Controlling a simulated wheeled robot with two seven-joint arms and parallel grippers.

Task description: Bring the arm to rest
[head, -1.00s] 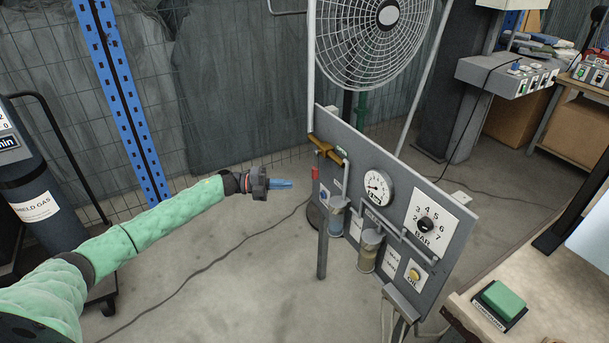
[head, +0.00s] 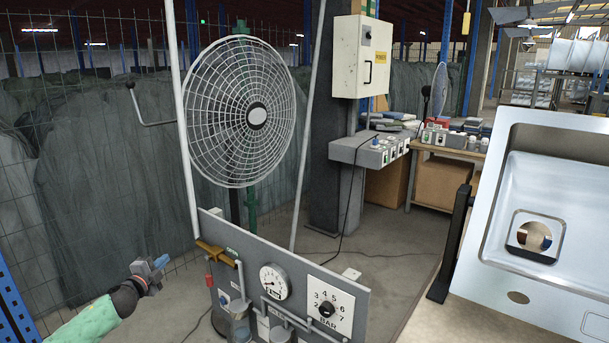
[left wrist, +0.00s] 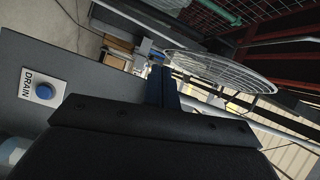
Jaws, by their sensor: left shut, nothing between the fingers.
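My left gripper (head: 158,264) is at the lower left of the head view, at the end of my green-sleeved arm. Its blue fingers are shut and hold nothing. It is to the left of the grey gauge panel (head: 350,297), apart from it in the picture. In the left wrist view the blue fingers (left wrist: 158,84) point away from the camera, close together. A blue DRAIN button (left wrist: 42,92) on the panel shows at the left of that view. My right gripper is in neither view.
The panel carries a round gauge (head: 274,281), a BAR dial (head: 326,309) and a brown valve handle (head: 213,250). A caged fan (head: 240,110) stands behind it. A metal sink (head: 577,180) is at the right. A mesh fence (head: 90,150) closes off the left.

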